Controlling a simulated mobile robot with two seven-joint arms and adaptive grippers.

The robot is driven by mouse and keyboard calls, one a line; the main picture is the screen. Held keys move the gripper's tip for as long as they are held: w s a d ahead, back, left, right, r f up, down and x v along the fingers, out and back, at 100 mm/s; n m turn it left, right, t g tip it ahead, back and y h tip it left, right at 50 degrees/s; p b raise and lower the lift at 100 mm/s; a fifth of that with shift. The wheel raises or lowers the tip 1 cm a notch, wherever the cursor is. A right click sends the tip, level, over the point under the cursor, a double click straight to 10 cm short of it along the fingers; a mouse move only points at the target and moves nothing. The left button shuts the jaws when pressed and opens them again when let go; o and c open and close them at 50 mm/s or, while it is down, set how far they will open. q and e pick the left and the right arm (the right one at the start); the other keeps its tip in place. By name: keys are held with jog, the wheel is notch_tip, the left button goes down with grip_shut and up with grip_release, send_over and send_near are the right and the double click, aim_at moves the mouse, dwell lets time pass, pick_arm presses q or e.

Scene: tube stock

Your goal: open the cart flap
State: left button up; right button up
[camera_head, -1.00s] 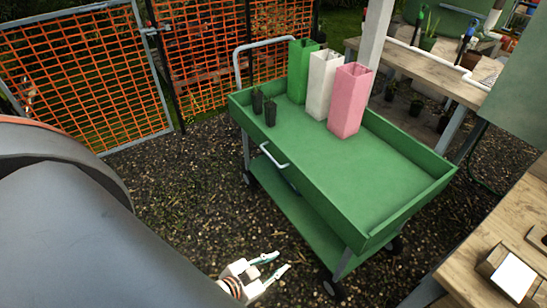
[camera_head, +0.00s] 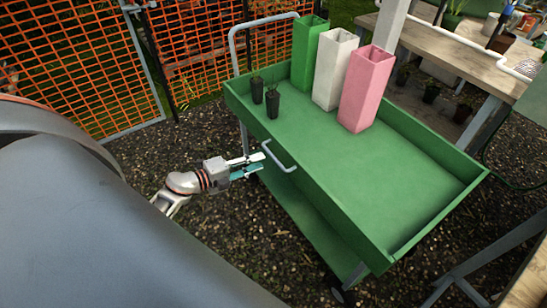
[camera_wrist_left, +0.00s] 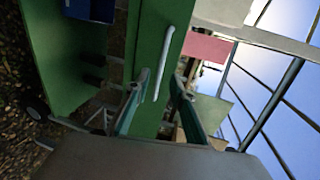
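The green cart (camera_head: 350,180) stands in the middle of the head view. Its long near side is a green flap panel (camera_head: 325,205) with a white bar handle (camera_head: 279,158). The flap looks upright and closed. My left gripper (camera_head: 259,164) is open and empty, just left of the handle. In the left wrist view the handle (camera_wrist_left: 164,60) shows between the two spread fingers (camera_wrist_left: 157,85), with the flap (camera_wrist_left: 155,35) behind it. I cannot tell whether the fingers reach around the bar. My right gripper is not in view.
On the cart stand a green box (camera_head: 308,52), a white box (camera_head: 333,70), a pink box (camera_head: 365,90) and two small black pots (camera_head: 272,103). An orange mesh fence (camera_head: 195,55) is behind. A wooden bench (camera_head: 440,50) stands at the back right. Gravel (camera_head: 190,240) lies around.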

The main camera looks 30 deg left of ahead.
aim_at(273, 156)
pick_arm(q)
jog(key=x, duration=0.7)
jog(key=shift+w+d, duration=0.1)
jog(key=shift+b, duration=0.3)
grip_shut()
